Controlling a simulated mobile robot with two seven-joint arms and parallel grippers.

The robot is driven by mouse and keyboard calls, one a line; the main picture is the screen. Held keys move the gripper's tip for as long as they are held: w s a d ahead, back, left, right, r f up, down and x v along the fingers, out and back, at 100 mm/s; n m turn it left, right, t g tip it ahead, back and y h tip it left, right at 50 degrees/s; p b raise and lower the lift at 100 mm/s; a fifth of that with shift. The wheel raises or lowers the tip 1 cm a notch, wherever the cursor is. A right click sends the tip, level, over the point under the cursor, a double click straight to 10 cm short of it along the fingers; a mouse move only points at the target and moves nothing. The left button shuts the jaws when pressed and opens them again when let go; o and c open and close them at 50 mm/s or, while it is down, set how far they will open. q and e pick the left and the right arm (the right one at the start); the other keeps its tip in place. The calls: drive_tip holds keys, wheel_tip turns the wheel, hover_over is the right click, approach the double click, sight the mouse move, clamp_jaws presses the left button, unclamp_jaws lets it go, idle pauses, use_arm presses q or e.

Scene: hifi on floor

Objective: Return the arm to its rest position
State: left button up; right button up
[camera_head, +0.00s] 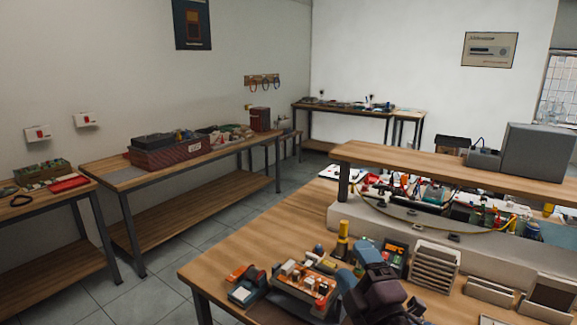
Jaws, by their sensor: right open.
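My right arm and gripper (377,288) show as a dark, purplish-grey shape at the bottom, right of centre. They are over the near wooden workbench (235,262). My left gripper is not in view.
An orange circuit board unit (305,284) lies just left of my gripper. A beige slotted rack (434,267) stands to its right, and a yellow-and-black tool (342,239) stands behind. A raised shelf (460,172) crosses the bench. Tiled floor (160,292) is clear at left.

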drive_tip(key=s+d+f+m+g+h, duration=0.3)
drive_tip(key=s+d+f+m+h, duration=0.1)
drive_tip(key=d+f+m, duration=0.25)
drive_tip(key=s+d+f+m+g+h, duration=0.3)
drive_tip(key=s+d+f+m+g, duration=0.15)
drive_tip(key=f, duration=0.35)
drive_tip(key=s+d+f+m+g, duration=0.2)
drive_tip(key=s+f+m+g, duration=0.25)
drive_tip(key=s, duration=0.55)
drive_tip(key=s+d+f+m+g, duration=0.3)
drive_tip(key=s+f+g, duration=0.15)
drive_tip(key=s, duration=0.55)
drive_tip(key=w+f+t+b, duration=0.3)
drive_tip(key=f, duration=0.5)
drive_tip(key=w+f+t+b, duration=0.3)
drive_tip(key=w+f+t, duration=0.1)
drive_tip(key=f, duration=0.5)
drive_tip(key=shift+a+n+y+b, duration=0.3)
drive_tip(key=shift+n+y+b, duration=0.05)
drive_tip(key=shift+y, duration=0.05)
